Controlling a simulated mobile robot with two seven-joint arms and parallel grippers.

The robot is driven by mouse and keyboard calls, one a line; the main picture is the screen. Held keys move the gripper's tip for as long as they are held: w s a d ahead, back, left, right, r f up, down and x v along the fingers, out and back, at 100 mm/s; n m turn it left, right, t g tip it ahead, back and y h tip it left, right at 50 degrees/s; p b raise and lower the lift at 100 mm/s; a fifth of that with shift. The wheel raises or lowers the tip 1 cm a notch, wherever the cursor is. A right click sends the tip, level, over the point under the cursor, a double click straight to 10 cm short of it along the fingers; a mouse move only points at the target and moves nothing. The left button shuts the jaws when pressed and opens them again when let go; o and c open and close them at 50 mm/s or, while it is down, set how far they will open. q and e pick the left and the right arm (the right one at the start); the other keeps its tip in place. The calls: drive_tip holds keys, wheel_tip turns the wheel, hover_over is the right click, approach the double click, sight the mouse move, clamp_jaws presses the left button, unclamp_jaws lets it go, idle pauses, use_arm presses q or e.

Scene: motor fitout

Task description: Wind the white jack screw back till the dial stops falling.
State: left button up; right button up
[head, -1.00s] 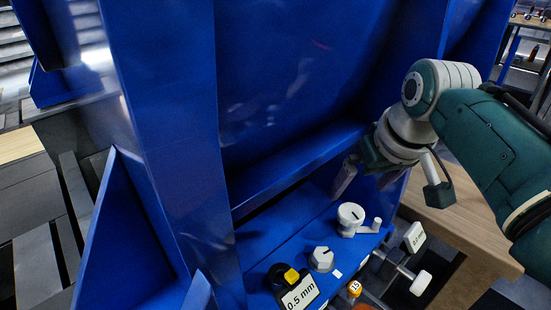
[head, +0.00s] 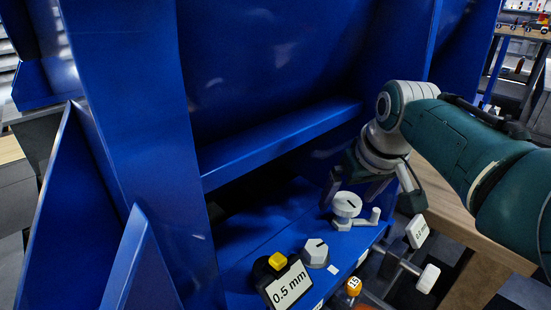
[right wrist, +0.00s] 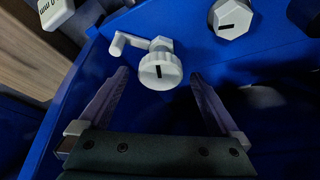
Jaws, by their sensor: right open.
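A white round knob with a dark slot and a small side crank (head: 347,205), seemingly the jack screw, stands on the blue ledge. In the right wrist view the knob (right wrist: 160,72) lies just ahead of and between the fingertips, with its crank to the left. My right gripper (head: 354,192) is open and empty close to the knob; both spread fingers show in the right wrist view (right wrist: 158,84). A yellow-topped black gauge (head: 287,284) reads 0.5 mm. A second white readout (head: 418,231) in mm is too small to read surely. My left gripper is out of view.
A pale hexagonal knob (head: 315,253) with a dark mark stands between the crank knob and the gauge. An orange cap marked 15 (head: 354,286) and a white-ended horizontal handle (head: 428,278) lie in front. Tall blue walls rise behind. A wooden bench (head: 455,215) is at right.

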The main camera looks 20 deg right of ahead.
drive_tip(key=c, duration=1.4)
